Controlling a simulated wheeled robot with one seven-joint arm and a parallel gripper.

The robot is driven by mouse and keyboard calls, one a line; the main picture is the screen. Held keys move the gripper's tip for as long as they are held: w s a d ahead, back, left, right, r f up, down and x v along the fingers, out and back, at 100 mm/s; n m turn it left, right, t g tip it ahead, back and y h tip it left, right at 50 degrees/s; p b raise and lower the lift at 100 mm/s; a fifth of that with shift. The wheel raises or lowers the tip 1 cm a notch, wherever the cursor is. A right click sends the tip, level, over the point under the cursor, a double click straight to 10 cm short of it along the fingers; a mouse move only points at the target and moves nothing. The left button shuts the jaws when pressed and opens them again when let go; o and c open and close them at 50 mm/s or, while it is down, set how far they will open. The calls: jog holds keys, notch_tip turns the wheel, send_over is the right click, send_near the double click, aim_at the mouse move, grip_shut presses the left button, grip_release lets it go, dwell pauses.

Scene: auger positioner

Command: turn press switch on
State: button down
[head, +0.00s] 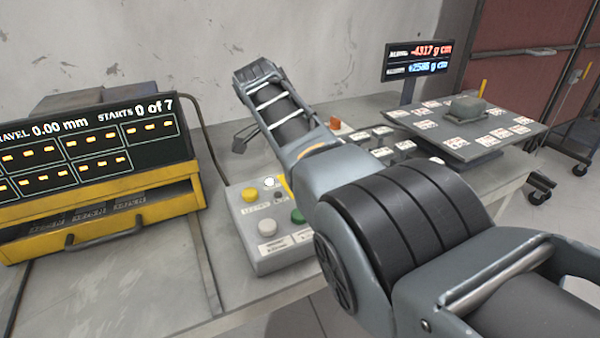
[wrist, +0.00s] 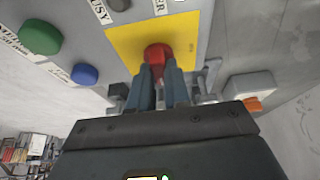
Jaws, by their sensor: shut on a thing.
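A red knob (wrist: 157,54) stands on a yellow plate (wrist: 118,47) on a grey panel in the wrist view. I take it to be the press switch, but no label confirms this. My gripper (wrist: 163,76) is shut on the knob, with a finger on each side of its lower part. The fingers hide part of the knob, and I cannot tell its switch position. In the head view my arm covers the middle of the scene, and neither the gripper nor the knob can be made out.
In the head view a control box (head: 262,265) with coloured buttons stands left of my arm. A yellow-framed display (head: 90,150) and a raised plate (head: 470,135) stand farther out.

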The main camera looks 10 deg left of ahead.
dwell(0.4)
jog(key=c, duration=1.1)
grip_release()
jog(key=shift+v, duration=3.9)
